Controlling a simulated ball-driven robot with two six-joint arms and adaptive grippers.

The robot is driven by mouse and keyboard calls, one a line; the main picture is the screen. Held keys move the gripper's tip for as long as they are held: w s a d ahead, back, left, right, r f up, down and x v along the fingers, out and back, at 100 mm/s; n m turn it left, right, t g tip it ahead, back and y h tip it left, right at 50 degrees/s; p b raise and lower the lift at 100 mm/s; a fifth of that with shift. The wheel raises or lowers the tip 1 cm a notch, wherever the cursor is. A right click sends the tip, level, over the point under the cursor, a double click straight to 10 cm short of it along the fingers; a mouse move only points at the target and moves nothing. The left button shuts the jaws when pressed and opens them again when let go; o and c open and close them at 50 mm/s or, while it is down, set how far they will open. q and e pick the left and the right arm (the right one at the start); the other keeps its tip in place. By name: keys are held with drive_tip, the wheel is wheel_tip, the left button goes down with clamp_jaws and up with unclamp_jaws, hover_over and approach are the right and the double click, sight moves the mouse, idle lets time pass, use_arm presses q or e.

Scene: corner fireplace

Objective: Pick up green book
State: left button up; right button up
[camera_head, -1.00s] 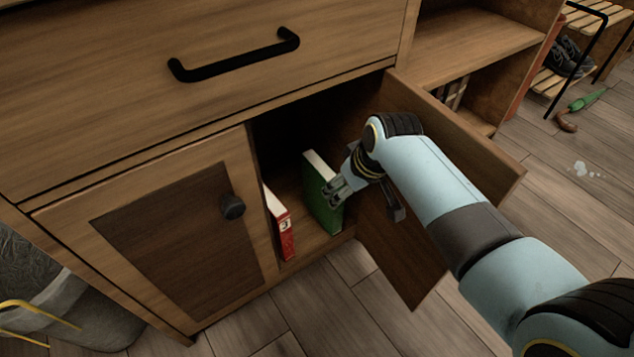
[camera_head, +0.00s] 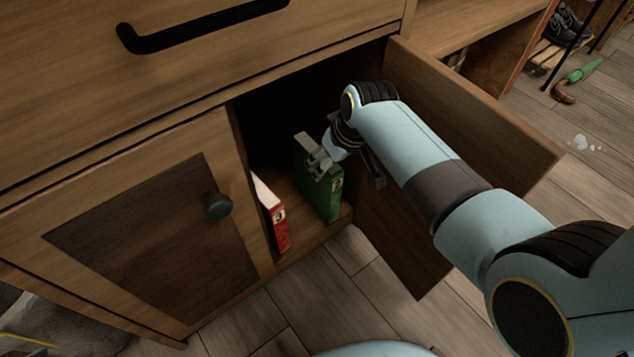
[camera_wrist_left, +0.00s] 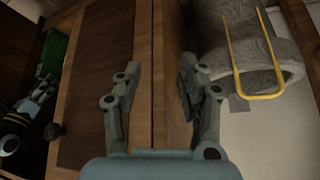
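The green book (camera_head: 322,192) stands upright inside the open cabinet compartment, its spine facing out. My right gripper (camera_head: 318,163) is at its upper part, with grey fingers over the top edge; part of the book's top is hidden by them. Whether the fingers are closed on the book I cannot tell. In the left wrist view, the green book (camera_wrist_left: 52,54) and my right gripper (camera_wrist_left: 42,92) show small at the left. My left gripper (camera_wrist_left: 158,88) is open and empty, its fingers apart in front of the cabinet's wooden front.
A red book (camera_head: 271,214) stands left of the green one. The left cabinet door (camera_head: 135,245) with a round knob is closed; the right door (camera_head: 470,105) stands open beside my right arm. A grey bin with a yellow handle (camera_wrist_left: 262,95) stands nearby.

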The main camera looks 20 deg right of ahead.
drive_tip(key=shift+b+x, duration=0.85)
drive_tip(key=shift+x, duration=0.3)
use_arm(q)
drive_tip(key=f+t, duration=0.1)
drive_tip(key=f+t+b, duration=0.1)
drive_tip(key=f+t, duration=0.1)
drive_tip(key=shift+s+d+f+t, duration=0.15)
drive_tip(key=shift+s+f+t, duration=0.05)
drive_tip(key=shift+f+t, duration=0.1)
use_arm(e)
drive_tip(key=shift+w+f, duration=0.2)
drive_tip(key=shift+f, duration=0.35)
use_arm(q)
drive_tip(key=shift+r, duration=0.15)
use_arm(e)
drive_tip(key=shift+c, duration=0.3)
drive_tip(key=shift+r, duration=0.1)
clamp_jaws()
